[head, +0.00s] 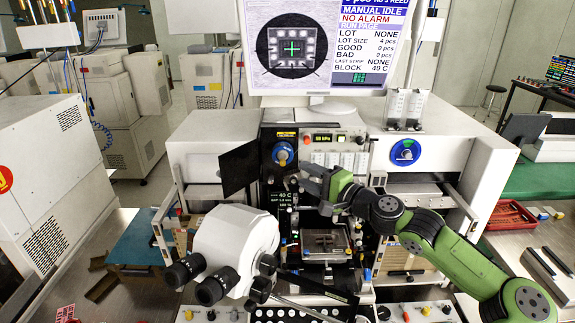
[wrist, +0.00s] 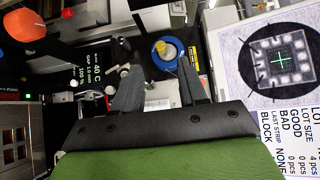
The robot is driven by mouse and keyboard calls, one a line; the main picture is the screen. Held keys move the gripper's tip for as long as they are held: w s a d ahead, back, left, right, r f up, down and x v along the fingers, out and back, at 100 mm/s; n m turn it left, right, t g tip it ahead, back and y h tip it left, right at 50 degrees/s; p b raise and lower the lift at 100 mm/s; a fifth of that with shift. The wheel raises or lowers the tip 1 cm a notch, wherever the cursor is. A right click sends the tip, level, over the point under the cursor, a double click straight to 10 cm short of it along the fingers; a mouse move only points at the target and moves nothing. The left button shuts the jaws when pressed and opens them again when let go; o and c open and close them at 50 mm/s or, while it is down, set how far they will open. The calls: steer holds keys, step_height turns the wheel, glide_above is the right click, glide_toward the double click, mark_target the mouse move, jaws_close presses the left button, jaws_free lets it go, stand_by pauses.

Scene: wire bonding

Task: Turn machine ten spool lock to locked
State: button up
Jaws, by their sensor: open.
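A knob with a blue ring (head: 283,153) is on the dark upper left part of the machine's front, below a small yellow label. In the wrist view the blue ring (wrist: 157,58) surrounds a pale yellowish knob (wrist: 170,50). A second round blue dial (head: 405,152) is on the white panel to the right. I cannot read which one is the spool lock, nor its setting. My gripper (head: 305,180) is in front of the machine, just below and right of the ringed knob. In the wrist view my gripper (wrist: 158,70) is open and empty, with the knob beyond its fingertips.
A monitor (head: 335,45) stands above the machine. A white microscope (head: 235,245) with black eyepieces sticks out at lower left. A dark plate (head: 239,168) is left of the ringed knob. A metal work stage (head: 326,243) lies below my gripper. An orange knob (wrist: 25,25) shows in the wrist view.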

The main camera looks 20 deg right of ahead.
mark_target(283, 160)
steer(key=x, duration=0.7)
steer(key=shift+r, duration=0.1)
steer(key=shift+c, duration=0.2)
jaws_close()
